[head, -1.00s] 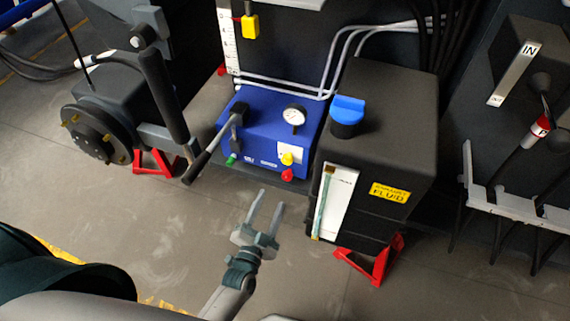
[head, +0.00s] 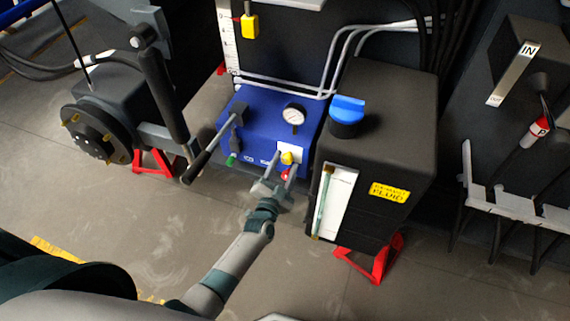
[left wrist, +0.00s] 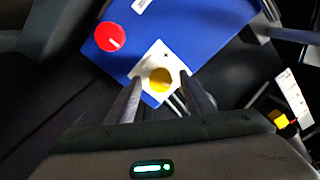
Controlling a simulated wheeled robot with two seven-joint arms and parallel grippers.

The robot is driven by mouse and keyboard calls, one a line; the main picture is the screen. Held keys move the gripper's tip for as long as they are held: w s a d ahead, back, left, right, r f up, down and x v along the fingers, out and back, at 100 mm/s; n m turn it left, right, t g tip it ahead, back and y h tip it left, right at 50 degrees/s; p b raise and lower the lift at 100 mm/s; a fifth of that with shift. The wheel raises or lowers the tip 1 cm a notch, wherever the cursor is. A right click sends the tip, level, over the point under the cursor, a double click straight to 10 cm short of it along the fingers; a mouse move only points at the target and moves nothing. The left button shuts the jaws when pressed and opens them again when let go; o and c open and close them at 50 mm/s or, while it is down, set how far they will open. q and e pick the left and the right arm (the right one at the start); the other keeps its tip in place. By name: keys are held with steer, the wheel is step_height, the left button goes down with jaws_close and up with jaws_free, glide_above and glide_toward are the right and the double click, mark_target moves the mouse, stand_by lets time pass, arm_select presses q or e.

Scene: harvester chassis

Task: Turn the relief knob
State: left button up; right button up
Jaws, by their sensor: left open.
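A blue pump unit (head: 262,131) carries a yellow knob (head: 287,158) on a white label plate, a red knob (head: 286,174) and a green knob (head: 231,160) along its front. Which one is the relief knob is not readable. My left gripper (head: 285,167) is open at the front of the unit, its fingers pointing at the yellow knob. In the left wrist view the yellow knob (left wrist: 160,80) shows between the two fingertips, and the red knob (left wrist: 109,37) lies to the upper left. Whether the fingers touch the yellow knob cannot be told. My right gripper is not in view.
A pump lever (head: 212,146) with a black handle sticks out left of the gripper. A gauge (head: 293,115) sits on top of the unit. A black fluid tank (head: 385,130) with a blue cap (head: 347,112) stands close on the right. The floor in front is clear.

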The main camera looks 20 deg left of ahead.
arm_select(q)
steer(key=shift+w, duration=0.25)
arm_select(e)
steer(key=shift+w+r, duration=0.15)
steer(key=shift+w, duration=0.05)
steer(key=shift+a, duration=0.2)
arm_select(q)
steer(key=shift+c, duration=0.6)
steer(key=c, duration=0.9)
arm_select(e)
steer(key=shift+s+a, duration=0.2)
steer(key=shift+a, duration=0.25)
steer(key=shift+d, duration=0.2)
